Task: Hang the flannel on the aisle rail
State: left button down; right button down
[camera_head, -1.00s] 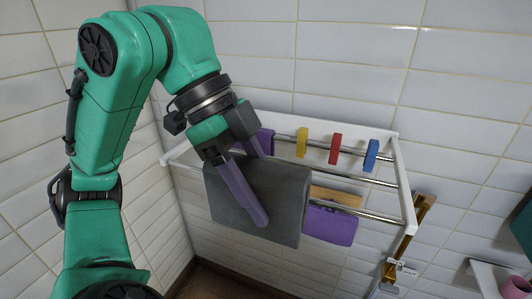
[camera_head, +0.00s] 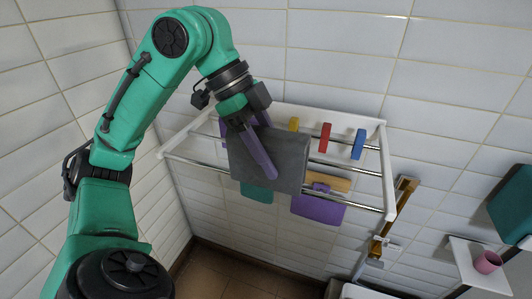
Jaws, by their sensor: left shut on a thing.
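A dark grey square flannel (camera_head: 290,152) hangs in front of the wall rack in the head view. My left gripper (camera_head: 264,160) is shut on it, with one long purple finger across its front face; the other finger is mostly hidden behind. The white-framed rack has several metal rails: a back rail (camera_head: 343,144) carrying coloured clips, a middle rail (camera_head: 345,169) and a front rail (camera_head: 205,166). The flannel covers part of the rails, so I cannot tell whether it touches one. No label shows which is the aisle rail. My right gripper is out of view.
A purple cloth (camera_head: 318,209) and a teal cloth (camera_head: 257,194) hang low at the rack, near a wooden-coloured piece (camera_head: 328,181). Yellow (camera_head: 293,124), red (camera_head: 325,137) and blue (camera_head: 359,143) clips sit on the back rail. A pink cup (camera_head: 488,262) stands on a shelf at right.

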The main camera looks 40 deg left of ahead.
pick_arm(q)
jog(key=shift+w+a+r, duration=0.15)
jog(key=shift+w+r, duration=0.05)
jog(key=shift+w, duration=0.2)
jog(key=f, duration=0.1)
jog(key=f+b, duration=0.2)
jog(key=shift+w+a+f, duration=0.2)
jog(key=shift+w, duration=0.1)
notch_tip(320, 180, down, 2)
jog(key=b, duration=0.2)
jog(key=shift+s+d+f+b, duration=0.1)
jog(key=shift+f+b, duration=0.1)
jog(key=shift+b, duration=0.15)
notch_tip(320, 180, down, 5)
jog(key=b, duration=0.5)
jog(key=shift+f, duration=0.2)
jog(key=shift+c, duration=0.7)
grip_release()
